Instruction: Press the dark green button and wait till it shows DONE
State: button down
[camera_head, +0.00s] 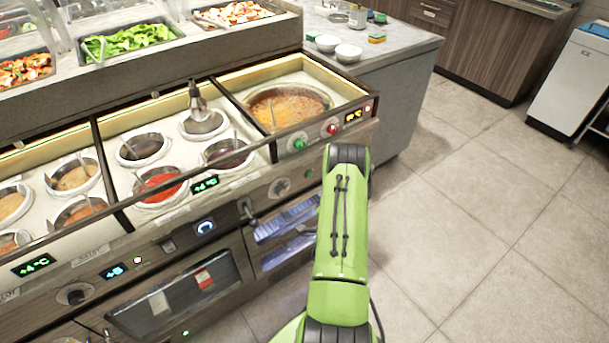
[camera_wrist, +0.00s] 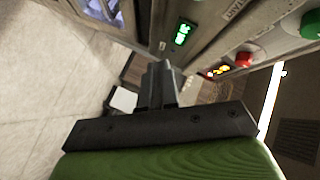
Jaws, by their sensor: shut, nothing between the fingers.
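A round green button (camera_head: 298,144) sits on the front panel of the counter, below the soup well; it also shows at the top right of the wrist view (camera_wrist: 311,25). A red button (camera_head: 332,129) is to its right, and in the wrist view (camera_wrist: 244,59) it lies between the green button and my fingers. My gripper (camera_wrist: 160,70) is shut and empty, apart from both buttons. In the head view my green arm hides the gripper. A small orange display (camera_head: 353,115) is lit right of the red button; its text is too small to read.
The soup well (camera_head: 290,100) is behind the buttons. Sauce wells with ladles (camera_head: 160,183) fill the counter to the left. Tiled floor (camera_head: 480,220) to the right is clear.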

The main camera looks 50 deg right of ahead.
aim_at(309, 174)
jog(key=w+d+p, duration=0.2)
jog(key=w+p, duration=0.2)
jog(key=w, duration=0.4)
jog(key=shift+w, duration=0.3)
jog(key=shift+w+p, duration=0.1)
jog(key=shift+p, duration=0.2)
dwell(1.5)
jog(key=shift+w+d, duration=0.1)
jog(key=shift+w, duration=0.2)
jog(key=shift+w, duration=0.45)
dwell(0.5)
dwell(0.3)
jog(key=shift+s, duration=0.85)
